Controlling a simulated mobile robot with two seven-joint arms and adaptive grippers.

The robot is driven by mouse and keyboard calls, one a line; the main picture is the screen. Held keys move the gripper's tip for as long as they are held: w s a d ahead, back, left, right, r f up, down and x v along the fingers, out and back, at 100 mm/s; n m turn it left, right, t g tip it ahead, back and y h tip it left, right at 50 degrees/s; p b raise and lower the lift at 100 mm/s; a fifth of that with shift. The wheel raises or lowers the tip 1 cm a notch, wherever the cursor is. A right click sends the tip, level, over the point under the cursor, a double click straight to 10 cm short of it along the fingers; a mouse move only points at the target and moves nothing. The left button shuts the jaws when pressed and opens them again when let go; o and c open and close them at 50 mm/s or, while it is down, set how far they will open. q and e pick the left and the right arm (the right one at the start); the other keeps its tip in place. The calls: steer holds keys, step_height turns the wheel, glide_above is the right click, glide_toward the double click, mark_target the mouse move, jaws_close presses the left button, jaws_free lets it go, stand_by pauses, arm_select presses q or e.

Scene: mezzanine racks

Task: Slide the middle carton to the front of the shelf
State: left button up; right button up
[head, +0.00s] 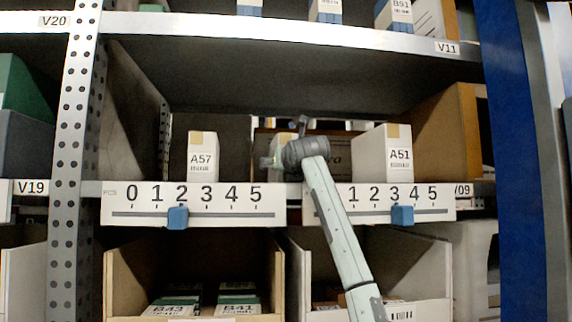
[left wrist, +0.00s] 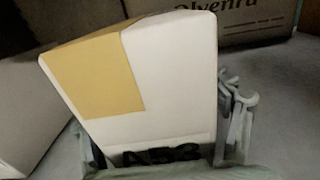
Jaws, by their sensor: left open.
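The middle carton (head: 283,142), white with a tan tape patch, stands on the shelf between carton A57 (head: 202,150) and carton A51 (head: 398,150). My arm hides much of it in the head view. My left gripper (head: 284,152) is at this carton. In the left wrist view the middle carton (left wrist: 170,80) fills the centre, its label partly hidden at the bottom edge. The open fingers of my left gripper (left wrist: 165,140) are on either side of it. I cannot tell if they touch it. My right gripper is not in view.
A brown printed box (left wrist: 235,20) stands behind the middle carton. The shelf's front edge carries white number strips (head: 190,203) with blue sliders. Open bins (head: 195,265) are below, another shelf (head: 290,32) above. A perforated post (head: 75,150) stands at left.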

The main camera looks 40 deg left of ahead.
arm_select(q)
steer(key=c, duration=1.5)
steer(key=shift+o, duration=0.2)
steer(key=shift+d, duration=0.15)
